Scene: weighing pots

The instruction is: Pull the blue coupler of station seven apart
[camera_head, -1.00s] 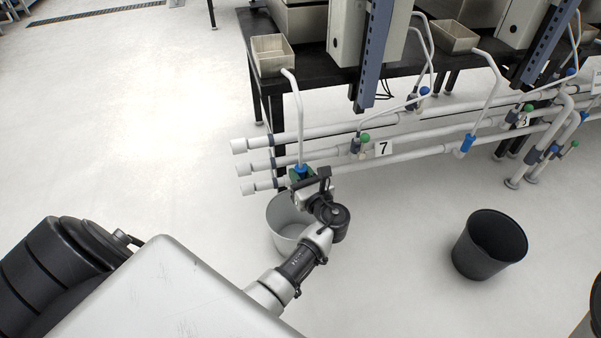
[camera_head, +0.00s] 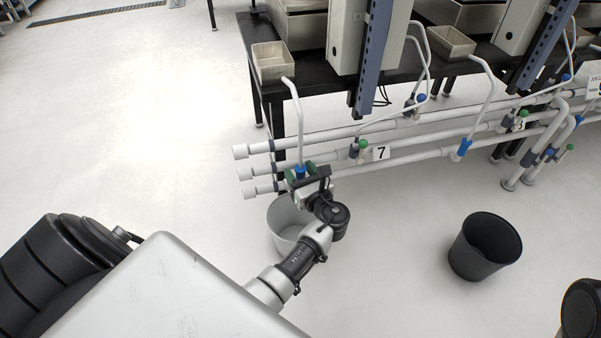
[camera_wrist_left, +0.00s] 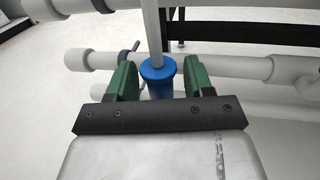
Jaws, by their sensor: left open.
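The blue coupler (camera_head: 301,171) of station seven sits at the lower end of a thin white drain pipe that comes down from the left grey tray. In the left wrist view the coupler (camera_wrist_left: 158,78) is a blue collar around the pipe, with its lower part hidden behind my gripper's dark bar. My left gripper (camera_head: 302,177) is open, its green fingers on either side of the coupler; in the left wrist view the gripper (camera_wrist_left: 157,80) shows gaps between fingers and coupler. The station sign "7" (camera_head: 381,153) hangs on the pipes to the right.
White horizontal pipes (camera_head: 325,134) run behind the coupler below a black table (camera_head: 312,82). A grey bucket (camera_head: 285,222) stands on the floor under my gripper. A black bucket (camera_head: 484,246) stands to the right. The floor at left is clear.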

